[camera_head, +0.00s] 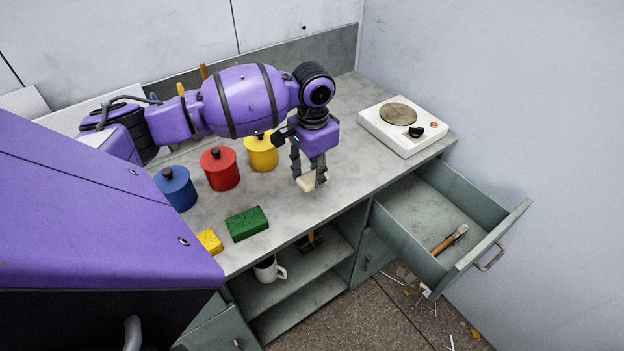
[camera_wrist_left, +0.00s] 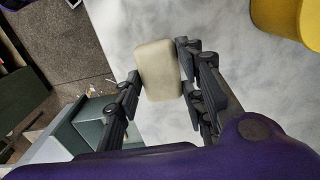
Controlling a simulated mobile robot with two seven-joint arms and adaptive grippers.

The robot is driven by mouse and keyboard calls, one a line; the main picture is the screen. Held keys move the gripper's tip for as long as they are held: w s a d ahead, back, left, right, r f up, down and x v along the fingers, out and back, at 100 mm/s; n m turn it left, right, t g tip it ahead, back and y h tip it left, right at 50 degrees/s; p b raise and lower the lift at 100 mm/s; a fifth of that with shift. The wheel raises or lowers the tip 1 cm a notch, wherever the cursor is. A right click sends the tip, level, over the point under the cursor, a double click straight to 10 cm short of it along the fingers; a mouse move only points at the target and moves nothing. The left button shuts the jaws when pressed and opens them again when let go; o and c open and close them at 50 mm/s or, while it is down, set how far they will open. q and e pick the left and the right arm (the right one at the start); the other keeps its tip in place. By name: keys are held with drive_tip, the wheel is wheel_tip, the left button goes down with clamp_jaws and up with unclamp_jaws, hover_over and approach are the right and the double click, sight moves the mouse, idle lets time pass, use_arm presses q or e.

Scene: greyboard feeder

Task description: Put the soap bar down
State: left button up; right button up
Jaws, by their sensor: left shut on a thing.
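The soap bar (camera_head: 312,183) is a cream, rounded block held between the fingers of my left gripper (camera_head: 309,176). It is over the grey countertop (camera_head: 350,170), near the front edge. I cannot tell whether it touches the counter. In the left wrist view the soap bar (camera_wrist_left: 158,70) sits between the two dark fingers of the left gripper (camera_wrist_left: 160,85), with the pale counter behind it. My right gripper is in neither view.
Blue (camera_head: 176,189), red (camera_head: 220,169) and yellow (camera_head: 261,152) lidded pots stand left of the gripper. A green sponge (camera_head: 247,224) and a yellow block (camera_head: 210,241) lie nearer the front. A hotplate (camera_head: 407,126) stands right. An open drawer (camera_head: 480,240) juts out. Counter right of the gripper is clear.

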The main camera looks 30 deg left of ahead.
sight(311, 174)
use_arm(q)
drive_tip(key=shift+w+a+f, duration=0.1)
drive_tip(key=shift+a+f, duration=0.05)
drive_tip(key=shift+f, duration=0.05)
drive_tip(key=shift+w+a+f, duration=0.1)
drive_tip(key=shift+a+f, duration=0.05)
drive_tip(key=shift+f, duration=0.75)
drive_tip(key=shift+w+a+f, duration=0.1)
drive_tip(key=shift+f, duration=0.8)
drive_tip(key=shift+f, duration=0.15)
drive_tip(key=o, duration=1.2)
wheel_tip(311, 174, up, 12)
drive_tip(key=shift+s+r, duration=0.1)
drive_tip(key=shift+r, duration=0.05)
